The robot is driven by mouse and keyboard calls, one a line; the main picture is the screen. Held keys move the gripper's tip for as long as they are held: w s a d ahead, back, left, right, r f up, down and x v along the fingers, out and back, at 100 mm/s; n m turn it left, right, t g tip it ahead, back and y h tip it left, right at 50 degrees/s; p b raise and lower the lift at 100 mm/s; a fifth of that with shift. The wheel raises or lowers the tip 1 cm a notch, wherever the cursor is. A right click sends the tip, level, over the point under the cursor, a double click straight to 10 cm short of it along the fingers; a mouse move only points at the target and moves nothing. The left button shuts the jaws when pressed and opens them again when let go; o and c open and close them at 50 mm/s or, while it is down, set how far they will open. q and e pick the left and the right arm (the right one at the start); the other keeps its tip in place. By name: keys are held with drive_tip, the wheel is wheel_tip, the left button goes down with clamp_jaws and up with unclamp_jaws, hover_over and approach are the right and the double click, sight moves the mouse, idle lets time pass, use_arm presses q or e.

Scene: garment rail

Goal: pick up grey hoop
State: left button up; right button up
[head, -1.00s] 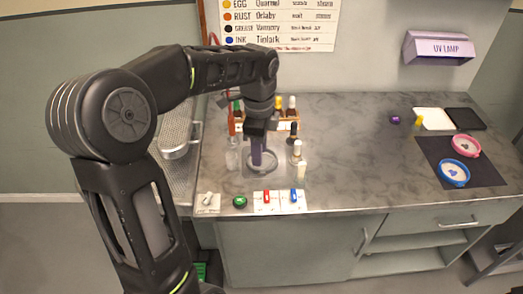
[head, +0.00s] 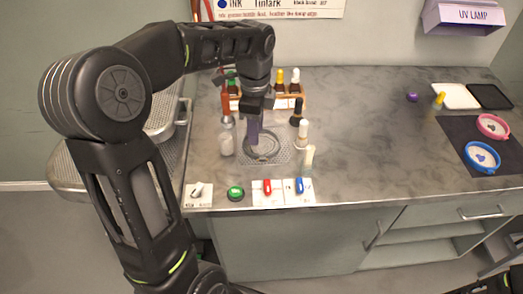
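The grey hoop (head: 274,152) lies on a perforated mat on the counter, left of centre in the head view. My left gripper (head: 254,140) points straight down over it, with its fingertips at the hoop's left inner side. The fingers hide part of the hoop. I cannot tell whether they touch it or how far apart they are. My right gripper is not in view.
Small bottles stand close around the mat, including a white-capped bottle (head: 302,135) and a clear jar (head: 226,144). A bottle rack (head: 291,89) is behind. The counter's middle is clear.

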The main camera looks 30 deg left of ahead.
sight(255, 154)
use_arm(q)
drive_tip(key=shift+f, duration=0.1)
drive_tip(key=shift+f, duration=1.3)
drive_tip(key=shift+s+f+p, duration=0.1)
drive_tip(key=shift+f+p, duration=0.55)
drive_tip(key=shift+f, duration=1.95)
clamp_jaws()
